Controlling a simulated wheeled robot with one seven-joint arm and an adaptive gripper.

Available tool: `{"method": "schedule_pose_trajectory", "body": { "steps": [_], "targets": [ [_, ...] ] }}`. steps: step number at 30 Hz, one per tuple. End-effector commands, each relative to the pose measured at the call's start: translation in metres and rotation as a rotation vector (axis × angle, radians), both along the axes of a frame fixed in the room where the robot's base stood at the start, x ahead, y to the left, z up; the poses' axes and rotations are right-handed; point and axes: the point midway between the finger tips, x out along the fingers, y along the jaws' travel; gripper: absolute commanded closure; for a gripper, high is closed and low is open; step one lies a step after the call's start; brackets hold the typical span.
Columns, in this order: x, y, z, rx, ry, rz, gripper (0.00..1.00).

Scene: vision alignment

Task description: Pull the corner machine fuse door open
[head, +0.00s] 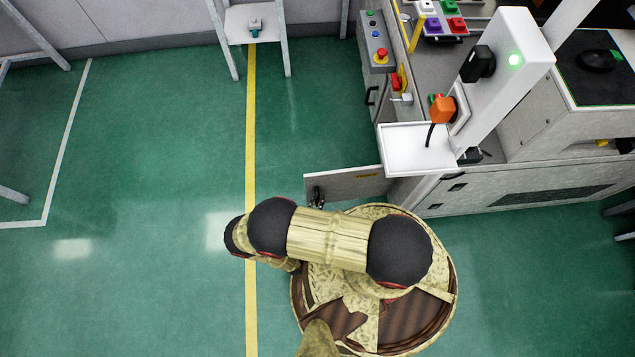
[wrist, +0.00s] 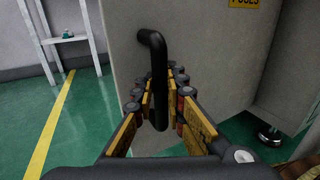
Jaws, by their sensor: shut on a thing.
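The fuse door is a grey panel (head: 345,184) at the corner of the machine. In the head view it stands swung out from the cabinet, toward the left. In the wrist view the door (wrist: 200,50) fills the middle, with a yellow label reading "FUSES" at its top right. Its black bar handle (wrist: 156,75) runs down between the fingers of my gripper (wrist: 161,98). My gripper is shut on this handle. In the head view my arm hides the gripper, and the handle (head: 316,196) shows only as a small dark shape.
The machine cabinet (head: 440,194) stands to the right of the door, with a white shelf (head: 415,152) above. A machine foot (wrist: 270,137) shows at the lower right of the wrist view. A small white table (head: 255,24) stands at the back. The green floor left of the door is clear.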

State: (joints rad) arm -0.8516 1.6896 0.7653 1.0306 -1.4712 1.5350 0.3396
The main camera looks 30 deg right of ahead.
Motion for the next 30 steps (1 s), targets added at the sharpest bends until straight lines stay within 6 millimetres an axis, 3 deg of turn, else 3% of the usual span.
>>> {"method": "schedule_pose_trajectory", "body": {
  "steps": [12,13,21,30],
  "targets": [
    [0.0027,0.0027,-0.0003,0.004,-0.003,0.004,1.00],
    [0.0027,0.0027,-0.0003,0.004,-0.003,0.004,0.86],
    [0.0013,0.0012,-0.0002,0.001,-0.001,0.002,0.71],
    [0.0004,0.0005,-0.0001,0.001,-0.001,0.001,0.70]
  ]
}}
